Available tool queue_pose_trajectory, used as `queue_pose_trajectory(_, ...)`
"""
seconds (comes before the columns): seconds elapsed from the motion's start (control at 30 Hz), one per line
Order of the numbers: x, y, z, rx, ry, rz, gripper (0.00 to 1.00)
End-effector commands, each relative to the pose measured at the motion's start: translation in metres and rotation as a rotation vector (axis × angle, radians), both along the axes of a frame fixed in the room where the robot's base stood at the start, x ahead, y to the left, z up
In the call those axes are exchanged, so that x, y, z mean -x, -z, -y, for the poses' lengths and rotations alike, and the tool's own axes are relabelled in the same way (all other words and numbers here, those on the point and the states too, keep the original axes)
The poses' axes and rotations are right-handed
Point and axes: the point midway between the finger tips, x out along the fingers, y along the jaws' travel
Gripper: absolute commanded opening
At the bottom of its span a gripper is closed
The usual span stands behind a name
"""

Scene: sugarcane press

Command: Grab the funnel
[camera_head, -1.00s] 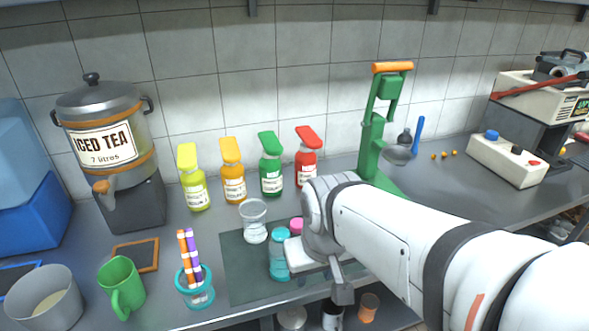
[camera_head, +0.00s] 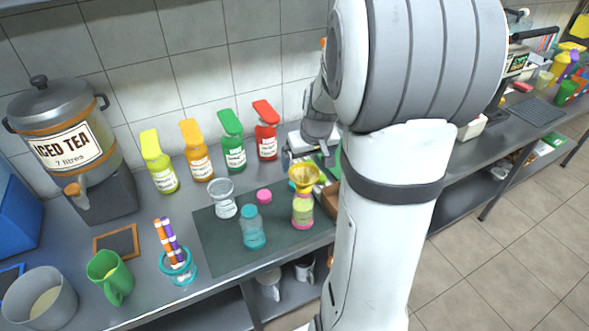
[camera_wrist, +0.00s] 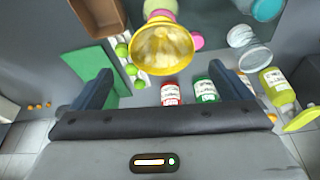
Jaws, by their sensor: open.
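The yellow funnel (camera_head: 303,176) sits in the mouth of a bottle with pink and green on it (camera_head: 303,212), at the right end of the dark mat. In the wrist view the funnel (camera_wrist: 161,46) shows its wide mouth, top centre, with the bottle mostly hidden behind it. My gripper (camera_wrist: 160,72) is open, its two fingers spread wide to the left and right of the funnel in that picture. Nothing is held between them. In the head view my gripper (camera_head: 312,150) is behind the funnel, partly hidden by my arm.
A teal jar (camera_head: 253,228), a clear cup (camera_head: 224,199) and a pink lid (camera_head: 264,196) stand left of the funnel. Several colored bottles, including a red one (camera_head: 267,142), line the wall. Limes (camera_wrist: 131,69) and a brown box (camera_wrist: 99,14) lie near the funnel.

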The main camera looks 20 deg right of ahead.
Motion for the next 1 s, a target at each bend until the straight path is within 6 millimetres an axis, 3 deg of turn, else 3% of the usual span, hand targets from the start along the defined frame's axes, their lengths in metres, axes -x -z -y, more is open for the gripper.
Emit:
queue_pose_trajectory(0.5,-0.013,0.060,-0.002,-0.001,-0.002,-0.003,0.98)
queue_pose_trajectory(0.83,-0.015,0.066,-0.002,0.000,-0.002,-0.001,0.98)
queue_pose_trajectory(1.0,-0.015,0.066,-0.003,0.000,-0.002,-0.001,0.84)
